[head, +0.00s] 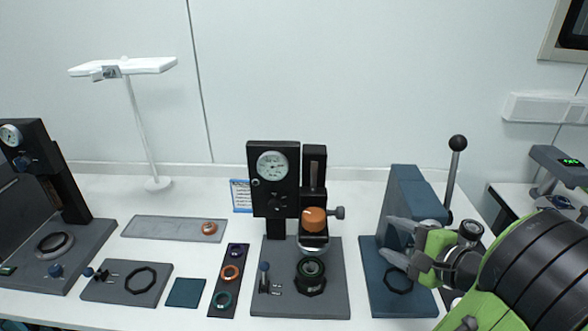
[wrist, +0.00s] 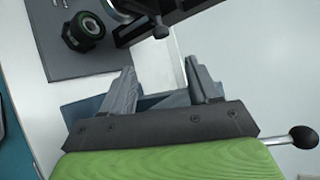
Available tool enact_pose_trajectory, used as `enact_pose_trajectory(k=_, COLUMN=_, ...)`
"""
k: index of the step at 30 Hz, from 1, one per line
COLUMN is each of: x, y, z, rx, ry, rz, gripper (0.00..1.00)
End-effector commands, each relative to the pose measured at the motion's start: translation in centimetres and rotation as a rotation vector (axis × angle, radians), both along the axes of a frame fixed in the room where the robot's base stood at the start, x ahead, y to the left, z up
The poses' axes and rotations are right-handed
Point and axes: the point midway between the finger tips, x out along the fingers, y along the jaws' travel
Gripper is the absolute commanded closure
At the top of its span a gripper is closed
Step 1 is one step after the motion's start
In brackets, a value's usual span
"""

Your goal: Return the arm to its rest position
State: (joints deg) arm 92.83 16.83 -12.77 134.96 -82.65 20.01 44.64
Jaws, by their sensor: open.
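My gripper (head: 402,245) is on the right in the head view, in front of the blue press (head: 408,195) with the black ball-topped lever (head: 457,145). Its grey fingers are spread apart, with nothing between them. The fingers overlap the press in the picture; I cannot tell whether they touch it. My gripper also fills the lower middle of the wrist view (wrist: 168,88), with the blue press behind it. My green and black arm comes in from the lower right of the head view.
A black gauge stand (head: 273,200) with an orange knob stands left of the press. A dark ring fitting (head: 310,276) sits on its base. Left of it are a strip of coloured rings (head: 229,280), a grey tray (head: 160,228) and a lamp (head: 135,100). Another gauge stand (head: 50,180) is far left.

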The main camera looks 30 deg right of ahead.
Motion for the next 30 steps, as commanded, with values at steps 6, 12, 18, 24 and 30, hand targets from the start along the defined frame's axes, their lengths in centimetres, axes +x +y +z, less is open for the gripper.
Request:
enact_pose_trajectory(k=6, x=0.8, y=1.0, z=-0.2, rx=-0.026, ry=0.028, rz=0.043, gripper=0.40)
enact_pose_trajectory(k=12, x=5.1, y=10.3, z=-1.8, rx=-0.310, ry=0.262, rz=0.418, gripper=0.40)
enact_pose_trajectory(k=18, x=4.2, y=20.0, z=-2.7, rx=-0.750, ry=0.463, rz=0.850, gripper=0.40)
enact_pose_trajectory(k=24, x=-0.6, y=25.3, z=-1.8, rx=-1.212, ry=0.525, rz=1.155, gripper=0.40)
enact_pose_trajectory(k=30, x=-4.2, y=26.2, z=-0.7, rx=-1.465, ry=0.498, rz=1.268, gripper=0.40)
